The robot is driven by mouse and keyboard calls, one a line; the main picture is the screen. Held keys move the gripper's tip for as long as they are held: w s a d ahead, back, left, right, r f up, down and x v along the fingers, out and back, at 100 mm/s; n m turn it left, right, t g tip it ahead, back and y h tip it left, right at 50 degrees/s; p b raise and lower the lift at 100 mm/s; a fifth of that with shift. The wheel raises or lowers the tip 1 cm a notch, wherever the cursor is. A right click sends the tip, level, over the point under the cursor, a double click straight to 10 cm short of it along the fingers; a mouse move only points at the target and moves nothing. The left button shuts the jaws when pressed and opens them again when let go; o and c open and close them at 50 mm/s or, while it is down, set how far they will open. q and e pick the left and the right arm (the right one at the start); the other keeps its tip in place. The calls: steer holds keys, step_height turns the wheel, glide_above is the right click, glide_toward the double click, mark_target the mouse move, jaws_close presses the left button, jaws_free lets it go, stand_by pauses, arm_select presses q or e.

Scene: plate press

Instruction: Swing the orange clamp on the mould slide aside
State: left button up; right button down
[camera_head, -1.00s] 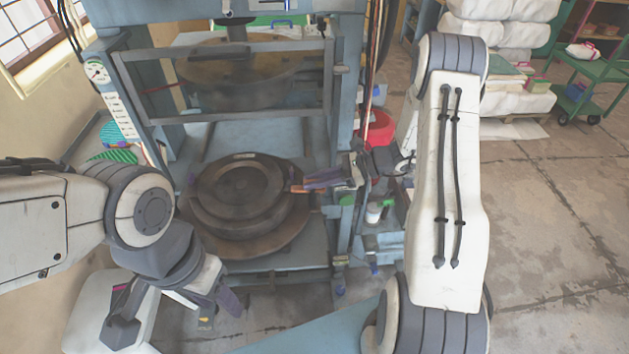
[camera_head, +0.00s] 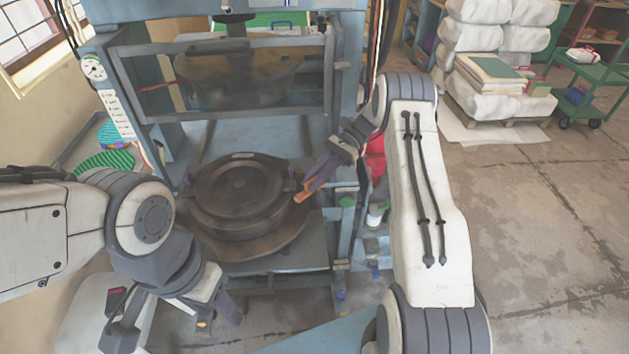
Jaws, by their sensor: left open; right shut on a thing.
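The orange clamp (camera_head: 302,197) shows as a short orange bar at the right edge of the dark round mould (camera_head: 235,190). The mould rests on the brownish round plate of the slide (camera_head: 245,248), in the lower part of the press. My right gripper (camera_head: 313,184) comes in from the upper right and is shut on the clamp, its fingers hiding much of it. The clamp's pivot is not clear to see. My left gripper (camera_head: 172,315) is open and empty, low in front of the press on the left.
The blue press frame (camera_head: 345,110) rises on both sides, with a barred guard (camera_head: 230,117) above the mould. White sacks (camera_head: 500,60) and a green cart (camera_head: 590,85) stand far right. The floor at right is clear.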

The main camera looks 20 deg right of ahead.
steer(key=shift+r+n+g, duration=0.1)
steer(key=shift+n+g, duration=0.2)
steer(key=shift+g, duration=0.1)
steer(key=c, duration=0.8)
jaws_free()
steer(key=shift+c, duration=0.2)
steer(key=v, duration=0.7)
steer(key=shift+d, duration=0.2)
steer(key=shift+r, duration=0.1)
